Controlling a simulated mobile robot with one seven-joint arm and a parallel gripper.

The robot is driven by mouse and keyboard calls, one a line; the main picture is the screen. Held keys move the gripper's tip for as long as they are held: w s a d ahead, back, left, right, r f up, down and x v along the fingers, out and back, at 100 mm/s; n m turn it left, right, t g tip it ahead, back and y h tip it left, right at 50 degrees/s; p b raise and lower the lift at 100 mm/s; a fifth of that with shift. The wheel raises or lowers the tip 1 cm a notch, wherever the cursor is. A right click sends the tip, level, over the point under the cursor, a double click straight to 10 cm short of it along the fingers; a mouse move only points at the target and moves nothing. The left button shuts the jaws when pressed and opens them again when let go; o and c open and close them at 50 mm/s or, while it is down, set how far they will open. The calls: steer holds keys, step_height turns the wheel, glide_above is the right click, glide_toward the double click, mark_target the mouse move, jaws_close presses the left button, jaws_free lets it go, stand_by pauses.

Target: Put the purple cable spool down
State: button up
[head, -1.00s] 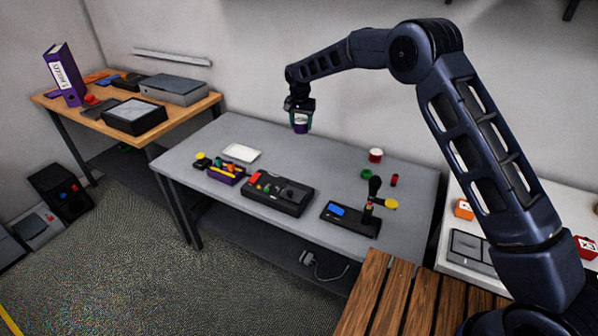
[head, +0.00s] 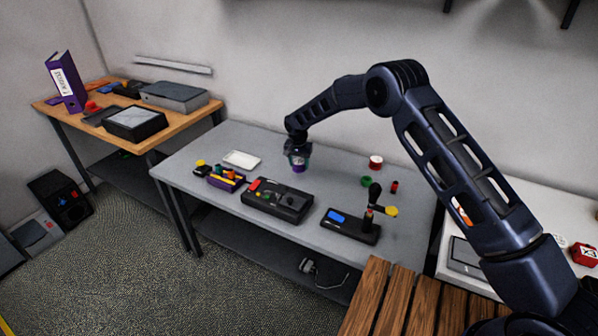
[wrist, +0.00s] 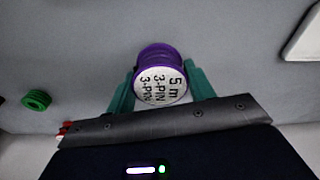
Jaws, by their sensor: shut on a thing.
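The purple cable spool (wrist: 157,57) is between the green fingers of my gripper (wrist: 160,88) in the wrist view. Its white label faces the camera and reads "5 m 3-PIN". In the head view the spool (head: 299,168) shows as a small purple and white piece under my gripper (head: 298,160), low over the back middle of the grey table (head: 330,187). The gripper is shut on it. I cannot tell whether the spool touches the tabletop.
A white tray (head: 241,160) lies to the left. A black device (head: 277,201) stands in front. A red spool (head: 375,162) and a green spool (head: 367,181) lie to the right. A purple bin (head: 224,180) with coloured items is front left. Bare tabletop surrounds the gripper.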

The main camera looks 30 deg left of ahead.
mark_target(299, 170)
steer(key=shift+f, duration=2.15)
steer(key=shift+f, duration=0.1)
steer(key=o, duration=1)
steer(key=r, duration=0.4)
steer(key=s+r, duration=0.1)
steer(key=r, duration=0.7)
steer(key=shift+s+d+r, duration=0.1)
steer(key=shift+s+d, duration=0.05)
steer(key=shift+s, duration=0.1)
